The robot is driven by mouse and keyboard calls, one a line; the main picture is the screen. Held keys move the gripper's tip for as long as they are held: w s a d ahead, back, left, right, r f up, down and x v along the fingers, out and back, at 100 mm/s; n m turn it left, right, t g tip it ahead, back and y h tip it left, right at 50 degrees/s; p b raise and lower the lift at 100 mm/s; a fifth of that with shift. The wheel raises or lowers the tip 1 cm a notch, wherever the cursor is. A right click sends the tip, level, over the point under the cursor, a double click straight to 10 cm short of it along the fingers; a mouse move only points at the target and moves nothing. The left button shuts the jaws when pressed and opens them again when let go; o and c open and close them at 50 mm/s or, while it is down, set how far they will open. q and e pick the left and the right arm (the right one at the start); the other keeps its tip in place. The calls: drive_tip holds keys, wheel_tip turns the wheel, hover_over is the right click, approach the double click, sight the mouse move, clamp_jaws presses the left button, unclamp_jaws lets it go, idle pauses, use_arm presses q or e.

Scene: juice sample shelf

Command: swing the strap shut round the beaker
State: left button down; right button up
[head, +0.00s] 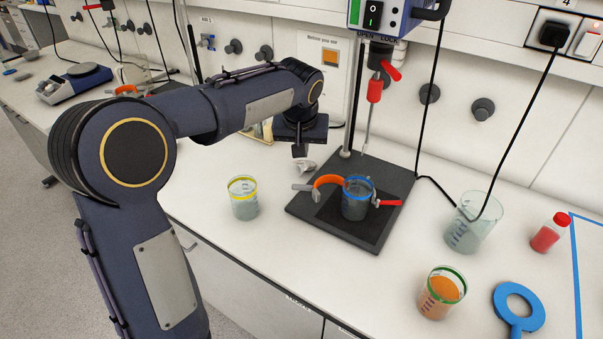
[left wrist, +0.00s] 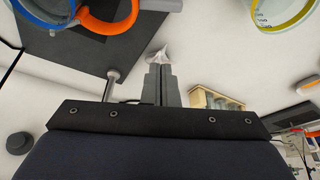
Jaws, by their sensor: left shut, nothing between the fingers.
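The blue-rimmed beaker (head: 357,203) stands on the dark base plate (head: 312,211) of the stand. The orange strap (head: 327,181) curves out at the beaker's left side, with a grey end piece standing off to the left; the strap looks open. In the left wrist view the strap (left wrist: 112,22) shows at top left, beside the blue rim (left wrist: 62,8). A red lever (head: 388,202) is at the beaker's right. My left gripper (head: 299,152) is shut and empty, above and behind the strap, apart from it; its fingers also show in the wrist view (left wrist: 160,82).
A yellow-rimmed beaker (head: 243,199) stands left of the plate. The stand's rod and hanging stirrer (head: 370,110) rise behind the beaker. A green-rimmed orange beaker (head: 440,295), large clear beaker (head: 470,225) and blue ring (head: 518,308) are right.

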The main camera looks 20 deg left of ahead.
use_arm(q)
drive_tip(key=f, duration=0.4)
drive_tip(key=s+f, duration=0.1)
drive_tip(key=shift+d+f+p, duration=0.1)
drive_tip(key=shift+f+p, duration=0.2)
drive_tip(key=shift+f, duration=0.1)
drive_tip(key=shift+s+d+f, duration=0.1)
drive_tip(key=shift+s, duration=0.2)
drive_tip(key=shift+s+f, duration=0.1)
drive_tip(key=shift+f, duration=0.1)
use_arm(e)
drive_tip(key=shift+r, duration=0.35)
use_arm(q)
drive_tip(key=shift+d, duration=0.15)
use_arm(e)
drive_tip(key=shift+a, duration=0.1)
